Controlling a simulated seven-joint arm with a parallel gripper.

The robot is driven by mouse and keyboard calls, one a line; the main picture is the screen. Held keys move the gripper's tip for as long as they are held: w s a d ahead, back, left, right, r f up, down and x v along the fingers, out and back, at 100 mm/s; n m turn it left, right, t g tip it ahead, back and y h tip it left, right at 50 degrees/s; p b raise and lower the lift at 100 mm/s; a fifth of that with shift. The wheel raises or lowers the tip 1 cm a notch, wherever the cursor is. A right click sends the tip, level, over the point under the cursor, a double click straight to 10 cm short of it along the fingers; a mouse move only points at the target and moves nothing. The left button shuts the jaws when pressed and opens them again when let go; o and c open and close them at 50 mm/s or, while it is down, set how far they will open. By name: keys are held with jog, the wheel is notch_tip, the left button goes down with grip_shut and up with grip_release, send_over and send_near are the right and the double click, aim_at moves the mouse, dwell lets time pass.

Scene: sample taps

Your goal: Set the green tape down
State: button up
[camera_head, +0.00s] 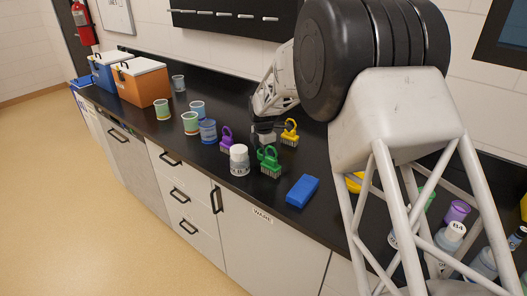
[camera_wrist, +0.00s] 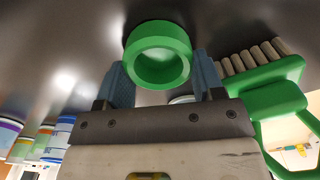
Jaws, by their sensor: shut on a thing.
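The green tape (camera_wrist: 157,55) is a thick green ring in the wrist view, between the two blue fingertips of my gripper (camera_wrist: 163,72). My gripper is shut on it, with the dark worktop behind the ring. In the head view my gripper (camera_head: 265,137) is low over the worktop, behind the white-lidded jar and the green brush. I cannot make out the tape there. I cannot tell whether the tape touches the worktop.
A green brush (camera_head: 269,161) stands close to my gripper and shows at the right in the wrist view (camera_wrist: 262,95). A white-lidded jar (camera_head: 239,160), purple brush (camera_head: 226,139) and yellow brush (camera_head: 289,133) are near. A blue block (camera_head: 302,191) lies nearer the front edge.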

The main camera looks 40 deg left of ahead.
jog(key=shift+f, duration=0.15)
jog(key=o, duration=0.6)
jog(key=shift+o, duration=0.2)
notch_tip(320, 180, up, 12)
dwell(0.5)
dwell(0.9)
